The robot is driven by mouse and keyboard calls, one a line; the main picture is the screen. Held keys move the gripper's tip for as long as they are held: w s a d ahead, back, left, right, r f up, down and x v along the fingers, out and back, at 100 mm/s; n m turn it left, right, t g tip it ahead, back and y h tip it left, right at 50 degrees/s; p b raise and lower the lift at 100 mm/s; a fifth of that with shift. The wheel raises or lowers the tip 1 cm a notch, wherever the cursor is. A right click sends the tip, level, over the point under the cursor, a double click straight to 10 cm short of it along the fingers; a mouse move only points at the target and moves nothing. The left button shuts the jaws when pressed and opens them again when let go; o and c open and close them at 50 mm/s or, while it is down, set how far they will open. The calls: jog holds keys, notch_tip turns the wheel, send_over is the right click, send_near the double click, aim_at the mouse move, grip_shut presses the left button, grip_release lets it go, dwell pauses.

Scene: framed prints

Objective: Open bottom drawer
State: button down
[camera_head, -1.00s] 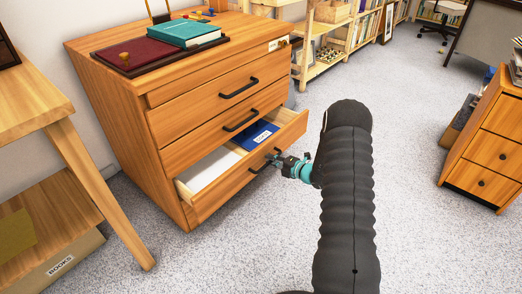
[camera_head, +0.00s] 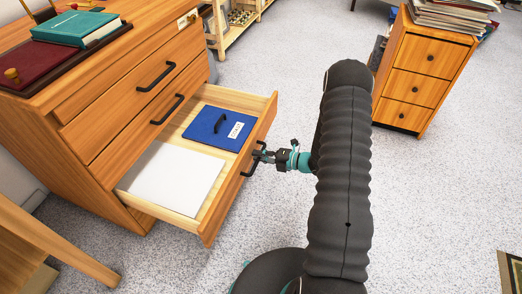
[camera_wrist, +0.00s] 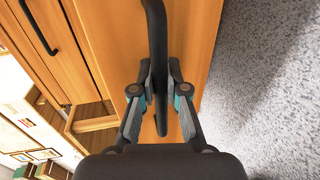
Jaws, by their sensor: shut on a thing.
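The bottom drawer (camera_head: 209,238) of the wooden cabinet (camera_head: 70,130) stands well out from the cabinet front. Inside it lie a blue folder (camera_head: 208,126) with a white label and a white sheet (camera_head: 172,180). My gripper (camera_head: 262,157) is at the outer face of the drawer, shut on its black bar handle (camera_head: 250,170). In the wrist view, the fingers (camera_wrist: 157,92) close around the handle (camera_wrist: 157,30), one on each side. The two drawers above, with black handles (camera_head: 156,76), are closed.
A smaller wooden drawer unit (camera_head: 420,75) with papers on top stands at the back right. A wooden table leg (camera_head: 60,245) is at the lower left. Speckled floor (camera_head: 430,200) is clear to the right of my arm.

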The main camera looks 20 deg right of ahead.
jog(key=shift+s+d, duration=0.15)
jog(key=shift+d, duration=0.1)
jog(key=c, duration=1.2)
grip_release()
jog(key=v, duration=1.2)
